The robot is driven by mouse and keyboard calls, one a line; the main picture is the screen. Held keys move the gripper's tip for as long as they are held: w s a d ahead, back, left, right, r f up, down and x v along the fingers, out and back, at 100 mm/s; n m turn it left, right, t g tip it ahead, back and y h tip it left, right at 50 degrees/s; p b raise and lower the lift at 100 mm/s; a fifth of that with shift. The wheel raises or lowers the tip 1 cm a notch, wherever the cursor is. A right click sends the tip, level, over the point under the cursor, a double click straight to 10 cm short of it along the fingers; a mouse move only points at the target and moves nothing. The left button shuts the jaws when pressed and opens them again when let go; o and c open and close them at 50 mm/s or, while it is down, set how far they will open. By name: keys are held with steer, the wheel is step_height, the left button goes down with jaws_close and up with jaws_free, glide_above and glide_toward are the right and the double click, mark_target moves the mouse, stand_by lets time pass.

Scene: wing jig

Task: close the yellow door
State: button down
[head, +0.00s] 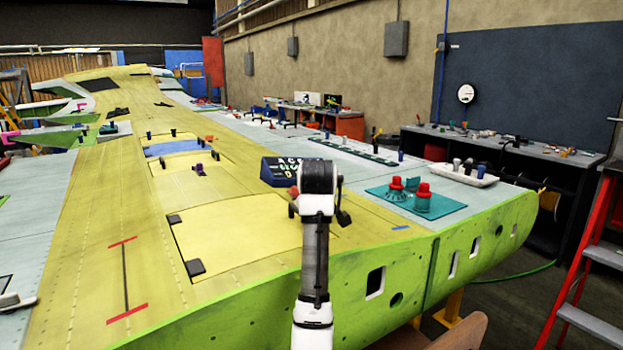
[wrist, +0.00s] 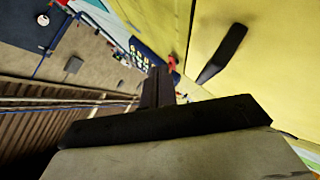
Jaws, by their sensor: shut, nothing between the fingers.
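The yellow door (head: 235,235) is a pale yellow panel in the wing's upper skin, left of my arm. Two black fittings (head: 195,267) sit along its left edge. It looks nearly flat, but I cannot tell whether it is fully seated. My arm hides part of its right side. My gripper (head: 318,178) is over the wing near the door's right side, and its fingers are mostly hidden in the head view. In the wrist view my gripper (wrist: 158,85) is shut and empty. Yellow surface with a black fitting (wrist: 222,55) shows to its right, apart from the fingers.
A blue box with white lettering (head: 282,170) stands just beyond my gripper. A teal mat (head: 392,203) with red-topped parts and a white tray (head: 462,174) lie to the right. Small tools lie farther along the wing. A red ladder (head: 577,265) stands at far right.

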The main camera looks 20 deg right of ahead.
steer(key=shift+w+d+f, duration=0.1)
steer(key=shift+d+f, duration=0.1)
steer(key=shift+f, duration=0.65)
steer(key=shift+r, duration=0.1)
